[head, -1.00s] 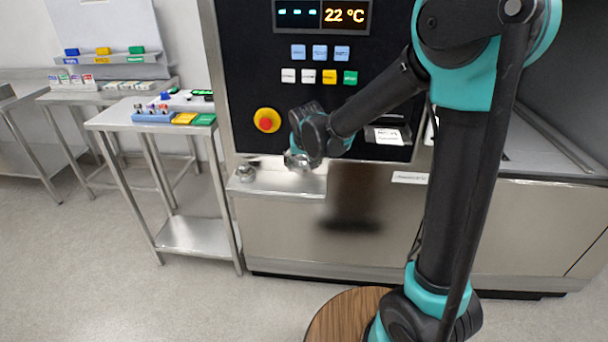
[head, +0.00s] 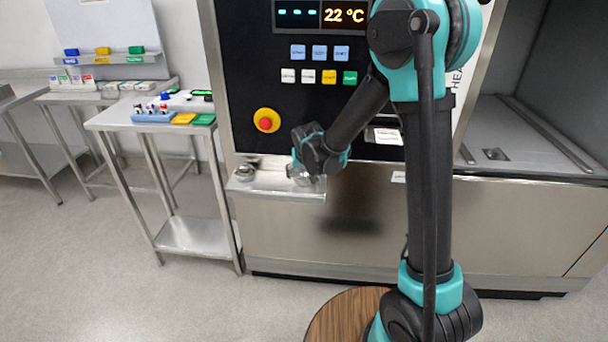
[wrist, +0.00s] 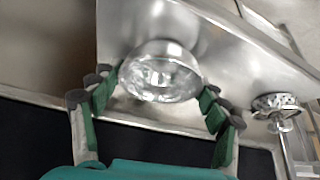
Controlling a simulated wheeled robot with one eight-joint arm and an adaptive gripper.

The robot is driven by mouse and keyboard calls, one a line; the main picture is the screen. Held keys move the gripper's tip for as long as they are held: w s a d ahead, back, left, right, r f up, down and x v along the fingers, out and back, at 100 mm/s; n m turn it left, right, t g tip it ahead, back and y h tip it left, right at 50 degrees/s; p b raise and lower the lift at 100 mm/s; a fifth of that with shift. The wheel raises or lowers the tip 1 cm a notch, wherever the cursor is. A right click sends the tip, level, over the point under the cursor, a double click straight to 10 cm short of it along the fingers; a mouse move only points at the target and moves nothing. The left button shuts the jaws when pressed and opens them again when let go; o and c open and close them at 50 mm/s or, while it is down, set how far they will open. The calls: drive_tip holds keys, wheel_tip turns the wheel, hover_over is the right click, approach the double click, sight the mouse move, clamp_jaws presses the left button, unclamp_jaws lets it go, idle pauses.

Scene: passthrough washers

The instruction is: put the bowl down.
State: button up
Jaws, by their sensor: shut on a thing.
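The bowl (wrist: 160,72) is shiny, metallic and round, and it shows between my fingers in the wrist view. My gripper (wrist: 158,92) is shut on it, with one green-padded finger at each side. In the head view the bowl (head: 299,175) is a small bright shape under my gripper (head: 303,172), partly hidden by it. It is over the steel ledge (head: 270,188) at the front of the machine. I cannot tell whether its base touches the ledge.
A small round metal fitting (head: 245,172) sits at the ledge's left end; it also shows in the wrist view (wrist: 278,104). A red-and-yellow stop button (head: 266,120) is on the black panel above. A steel trolley (head: 188,236) stands to the left.

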drive_tip(key=shift+f, duration=0.15)
drive_tip(key=o, duration=1.2)
drive_tip(key=a+v, duration=0.1)
drive_tip(key=v, duration=1.1)
drive_tip(key=s+d+f+m+g, duration=0.15)
drive_tip(key=s+d, duration=0.25)
drive_tip(key=d, duration=0.4)
drive_tip(key=s+d+f+n+t, duration=0.15)
drive_tip(key=s+d, duration=0.25)
drive_tip(key=d, duration=0.5)
drive_tip(key=shift+m+g+h, duration=0.5)
drive_tip(key=shift+m+g, duration=0.4)
drive_tip(key=s+d+f, duration=0.2)
drive_tip(key=s+d, duration=0.1)
drive_tip(key=s, duration=0.1)
drive_tip(key=s+d+f, duration=0.2)
drive_tip(key=s+d, duration=0.1)
drive_tip(key=s, duration=0.2)
drive_tip(key=s+d+f, duration=0.2)
drive_tip(key=s+d, duration=0.1)
drive_tip(key=s, duration=0.1)
drive_tip(key=shift+s+f, duration=0.2)
